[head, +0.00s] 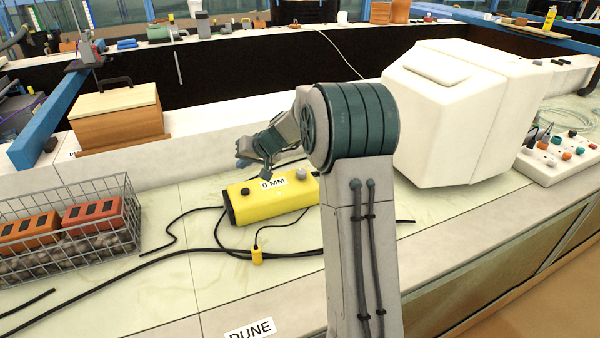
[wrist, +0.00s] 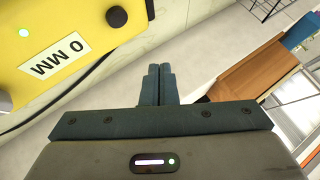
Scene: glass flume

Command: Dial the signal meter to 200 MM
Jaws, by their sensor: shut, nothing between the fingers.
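The signal meter is a yellow box (head: 262,198) on the pale bench top, with a white label (head: 273,182) reading 0 MM.
A wire basket (head: 68,232) with orange blocks stands at the left. Black cables (head: 180,255) run along the bench front. A wooden box (head: 118,115) stands behind. A large white housing (head: 460,110) is at the right, with a connector board (head: 560,150) beyond it.

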